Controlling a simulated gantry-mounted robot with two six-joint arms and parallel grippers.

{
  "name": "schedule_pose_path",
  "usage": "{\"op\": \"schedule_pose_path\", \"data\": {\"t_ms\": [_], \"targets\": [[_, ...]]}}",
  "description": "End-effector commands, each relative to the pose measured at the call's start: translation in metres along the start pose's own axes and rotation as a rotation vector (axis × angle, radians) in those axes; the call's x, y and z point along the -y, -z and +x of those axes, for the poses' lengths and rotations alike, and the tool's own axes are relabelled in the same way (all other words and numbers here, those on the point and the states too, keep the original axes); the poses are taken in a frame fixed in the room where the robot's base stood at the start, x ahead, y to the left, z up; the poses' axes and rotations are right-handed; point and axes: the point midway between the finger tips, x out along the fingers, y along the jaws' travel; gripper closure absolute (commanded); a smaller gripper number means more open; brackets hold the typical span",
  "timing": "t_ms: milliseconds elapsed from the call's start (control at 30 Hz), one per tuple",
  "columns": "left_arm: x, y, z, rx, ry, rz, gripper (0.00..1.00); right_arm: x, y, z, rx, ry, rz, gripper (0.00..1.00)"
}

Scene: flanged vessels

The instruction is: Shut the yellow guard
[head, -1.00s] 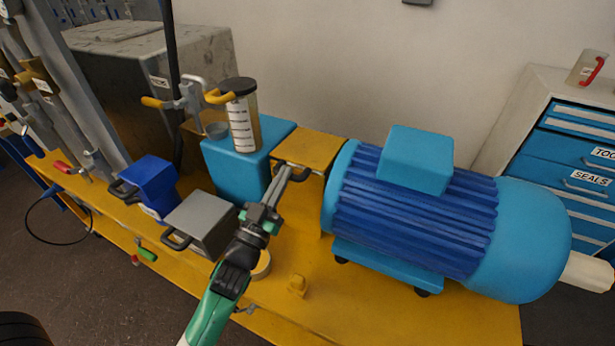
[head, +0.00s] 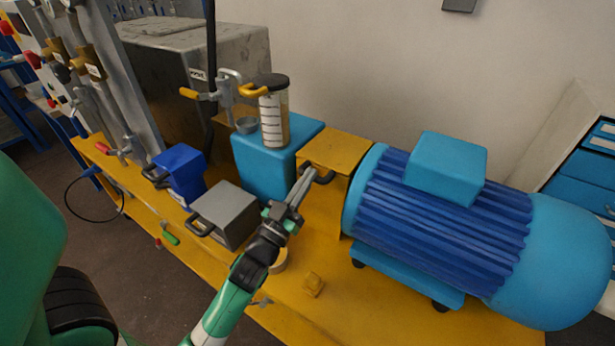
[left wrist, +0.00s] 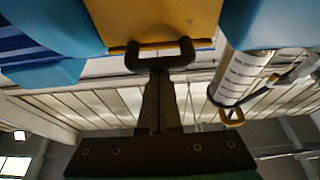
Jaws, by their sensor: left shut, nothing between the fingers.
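The yellow guard (head: 337,149) is a plate between the light-blue block and the blue motor, and it looks roughly level in the head view. A dark handle (head: 323,177) is on its front edge. My left gripper (head: 306,176) is shut and empty, with its fingertips at the handle. In the left wrist view the guard (left wrist: 155,20) is at the top, with the handle (left wrist: 160,56) right at the fingertips of the gripper (left wrist: 160,75). I cannot tell whether they touch. The guard's underside is hidden in the head view. My right gripper is not in view.
The blue finned motor (head: 440,220) stands right of the guard. The light-blue block (head: 262,160) with a clear cylinder (head: 274,112) stands to its left. A grey box (head: 226,214) and a blue box (head: 181,176) sit farther left on the yellow base. A small yellow piece (head: 313,284) lies in front.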

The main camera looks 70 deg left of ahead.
Motion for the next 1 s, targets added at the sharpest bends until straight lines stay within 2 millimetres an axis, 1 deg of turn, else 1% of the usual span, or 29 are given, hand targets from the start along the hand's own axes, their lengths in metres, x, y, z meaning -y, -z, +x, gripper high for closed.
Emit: {"op": "schedule_pose_path", "data": {"t_ms": [33, 67, 167, 200, 233, 300, 400, 500, 600, 700, 1000], "targets": [[0.000, 0.003, 0.003, 0.022, 0.003, 0.001, 1.00, 0.000, 0.007, 0.008, 0.000, 0.000, 0.000, 0.14], [0.000, 0.010, 0.005, 0.018, 0.001, 0.001, 1.00, 0.000, 0.011, 0.012, 0.000, 0.000, 0.000, 0.14], [-0.004, 0.038, 0.014, -0.003, -0.006, -0.002, 1.00, 0.000, 0.025, 0.027, 0.000, 0.000, 0.000, 0.14], [-0.004, 0.037, 0.010, -0.006, -0.009, -0.003, 1.00, 0.000, 0.023, 0.024, -0.003, 0.000, 0.000, 0.14], [-0.004, 0.017, -0.005, -0.003, -0.008, -0.002, 1.00, 0.000, 0.009, 0.009, -0.004, 0.000, 0.000, 0.14], [-0.004, 0.005, -0.025, -0.006, -0.008, -0.001, 1.00, 0.000, -0.005, -0.005, 0.001, 0.000, 0.000, 0.14], [-0.004, -0.005, -0.048, -0.009, -0.008, -0.002, 1.00, 0.000, -0.018, -0.019, 0.001, 0.000, 0.000, 0.14], [-0.004, -0.010, -0.063, -0.012, -0.009, -0.003, 1.00, 0.000, -0.027, -0.029, 0.000, 0.000, 0.000, 0.14], [-0.004, -0.012, -0.072, -0.014, -0.009, -0.003, 1.00, 0.000, -0.031, -0.034, 0.000, 0.000, 0.000, 0.14], [-0.004, -0.011, -0.076, -0.015, -0.009, -0.003, 1.00, 0.000, -0.033, -0.035, 0.000, 0.000, 0.000, 0.14], [-0.004, -0.009, -0.076, -0.016, -0.009, -0.003, 1.00, 0.000, -0.031, -0.034, -0.001, 0.000, 0.000, 0.14]]}}
